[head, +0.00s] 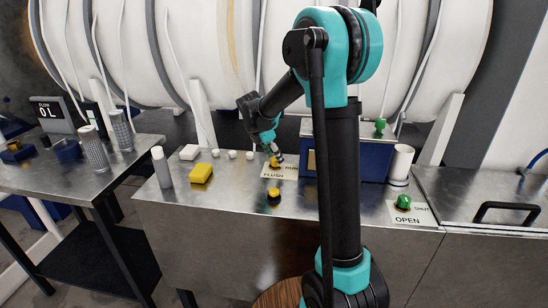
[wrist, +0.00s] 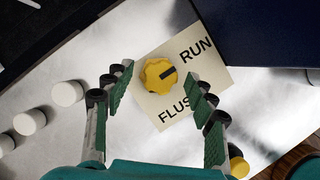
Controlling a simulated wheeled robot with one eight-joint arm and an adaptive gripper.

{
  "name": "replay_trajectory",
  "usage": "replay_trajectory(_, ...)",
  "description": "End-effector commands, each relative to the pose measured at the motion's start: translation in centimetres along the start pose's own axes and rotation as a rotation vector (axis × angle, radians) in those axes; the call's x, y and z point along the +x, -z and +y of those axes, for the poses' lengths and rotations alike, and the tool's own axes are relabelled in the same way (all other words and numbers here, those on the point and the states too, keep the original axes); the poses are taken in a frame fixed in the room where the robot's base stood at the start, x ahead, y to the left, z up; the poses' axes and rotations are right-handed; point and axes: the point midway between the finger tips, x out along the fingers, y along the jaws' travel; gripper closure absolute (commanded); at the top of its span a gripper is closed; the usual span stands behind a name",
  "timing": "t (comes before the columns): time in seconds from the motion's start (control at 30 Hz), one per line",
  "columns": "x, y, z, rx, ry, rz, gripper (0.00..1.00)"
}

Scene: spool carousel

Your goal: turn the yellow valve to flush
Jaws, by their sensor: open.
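The yellow valve (wrist: 159,75) is a lobed knob on a cream label plate (wrist: 228,78) marked RUN and FLUSH. Its black pointer mark points toward RUN. In the head view the valve (head: 274,163) sits on the steel bench, partly hidden by my gripper (head: 275,148). In the wrist view my gripper (wrist: 162,88) is open, with one finger on each side of the valve and gaps between the fingers and the knob. I cannot tell how high the fingertips are above it.
A dark blue box (wrist: 265,30) stands close beside the plate. Several white caps (wrist: 67,93) lie to the left. A yellow button (head: 274,192) is in front, a yellow block (head: 201,173) left. A green valve (head: 402,202) marked OPEN and SHUT is to the right.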

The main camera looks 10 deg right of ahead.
Motion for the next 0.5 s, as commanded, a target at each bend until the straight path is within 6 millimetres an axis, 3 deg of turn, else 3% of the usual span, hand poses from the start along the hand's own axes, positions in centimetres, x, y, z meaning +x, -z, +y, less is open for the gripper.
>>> replay_trajectory(0.27, 0.11, 0.00, 0.00, 0.000, 0.000, 0.000, 0.45)
replay_trajectory(0.5, 0.09, -0.01, 0.00, 0.000, 0.000, 0.000, 0.75)
